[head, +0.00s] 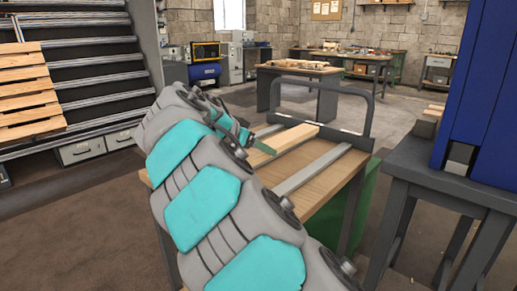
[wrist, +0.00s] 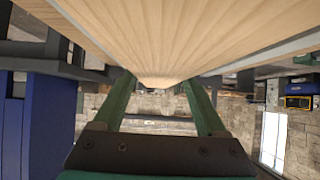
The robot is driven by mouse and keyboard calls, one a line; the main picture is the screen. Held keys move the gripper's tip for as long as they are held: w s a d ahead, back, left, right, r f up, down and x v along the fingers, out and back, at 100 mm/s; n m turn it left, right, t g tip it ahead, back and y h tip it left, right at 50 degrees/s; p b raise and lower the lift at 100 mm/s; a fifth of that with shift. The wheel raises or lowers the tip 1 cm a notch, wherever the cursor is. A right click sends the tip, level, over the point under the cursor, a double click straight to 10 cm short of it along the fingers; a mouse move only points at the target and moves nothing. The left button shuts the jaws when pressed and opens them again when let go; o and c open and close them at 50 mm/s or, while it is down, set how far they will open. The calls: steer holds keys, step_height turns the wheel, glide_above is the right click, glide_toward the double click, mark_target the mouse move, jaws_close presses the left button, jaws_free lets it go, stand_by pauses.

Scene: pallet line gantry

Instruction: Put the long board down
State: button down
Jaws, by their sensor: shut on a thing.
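The long board (head: 291,138) is pale wood and lies roughly level over the wooden-topped cart (head: 318,191), beside a metal rail.
A grey tubular handle (head: 325,85) rises at the cart's far end. A grey table (head: 445,170) and a blue cabinet (head: 486,90) stand close at the right. A rack with slatted wood (head: 28,90) is at the left. A workbench (head: 298,70) stands behind.

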steer(key=w, duration=0.2)
steer(key=w+p, duration=0.1)
steer(key=w, duration=0.3)
steer(key=shift+a+f, duration=0.2)
steer(key=shift+a, duration=0.1)
steer(key=shift+w+f, duration=0.1)
steer(key=shift+w, duration=0.15)
steer(key=shift+f+p, duration=0.35)
steer(key=shift+f, duration=1.4)
steer(key=shift+f, duration=0.2)
jaws_free()
steer(key=shift+r, duration=0.1)
